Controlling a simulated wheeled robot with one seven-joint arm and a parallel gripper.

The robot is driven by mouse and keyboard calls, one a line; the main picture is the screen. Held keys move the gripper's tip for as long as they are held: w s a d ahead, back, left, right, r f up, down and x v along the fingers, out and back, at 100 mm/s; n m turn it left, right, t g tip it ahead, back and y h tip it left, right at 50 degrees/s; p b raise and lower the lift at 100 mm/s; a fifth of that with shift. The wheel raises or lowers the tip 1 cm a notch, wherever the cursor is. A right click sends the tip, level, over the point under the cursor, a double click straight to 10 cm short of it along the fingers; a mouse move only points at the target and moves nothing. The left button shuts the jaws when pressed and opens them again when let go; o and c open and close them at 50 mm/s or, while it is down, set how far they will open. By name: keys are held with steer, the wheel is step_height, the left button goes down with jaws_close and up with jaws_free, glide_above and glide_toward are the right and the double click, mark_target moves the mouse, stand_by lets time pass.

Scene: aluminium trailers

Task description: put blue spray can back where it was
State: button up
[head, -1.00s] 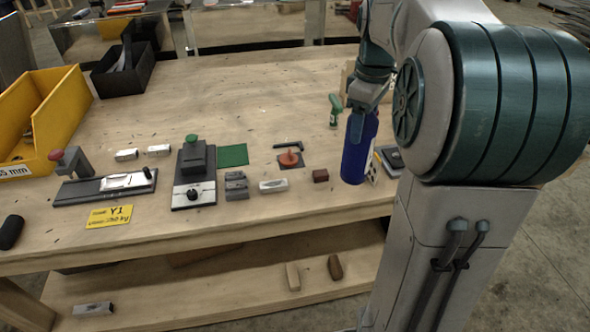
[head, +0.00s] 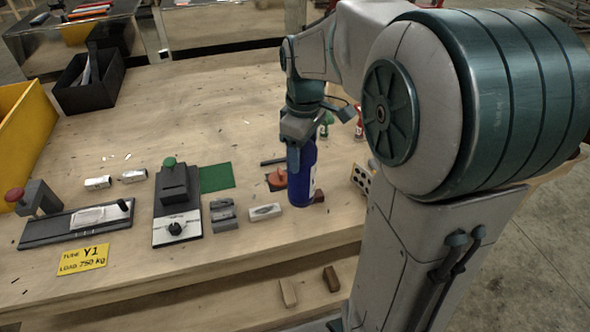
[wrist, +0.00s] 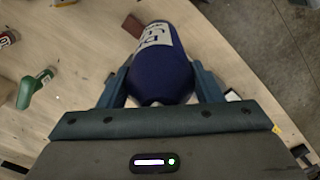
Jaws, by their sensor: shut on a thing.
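The blue spray can (head: 300,175) is upright in my gripper (head: 297,140), over the front right part of the wooden table. In the wrist view the can (wrist: 162,72) lies between the two fingers of my gripper (wrist: 162,85), with its pale label facing up in the picture. The gripper is shut on it. In the head view the can partly covers a dark red block (head: 319,196) and an orange-red round piece (head: 277,179). I cannot tell whether the can's base touches the table.
A green spray bottle (wrist: 37,90) and a red-labelled can (wrist: 8,38) stand behind the blue can. A green mat (head: 216,177), a black-and-grey fixture (head: 176,205) and metal blocks (head: 265,211) lie to its left. The table's back middle (head: 210,100) is clear.

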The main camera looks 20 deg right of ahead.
steer(key=shift+s+a+f+p, duration=0.1)
steer(key=shift+a+f, duration=0.2)
steer(key=shift+f, duration=0.55)
steer(key=shift+s+a+f+p, duration=0.1)
steer(key=shift+a+f, duration=0.25)
steer(key=shift+f, duration=0.5)
steer(key=shift+s+a+f+p, duration=0.1)
steer(key=shift+a+f, duration=0.2)
steer(key=shift+f, duration=0.55)
steer(key=shift+f, duration=0.25)
steer(key=o, duration=1.8)
steer(key=shift+r, duration=0.1)
steer(key=shift+c, duration=0.2)
steer(key=shift+r, duration=0.1)
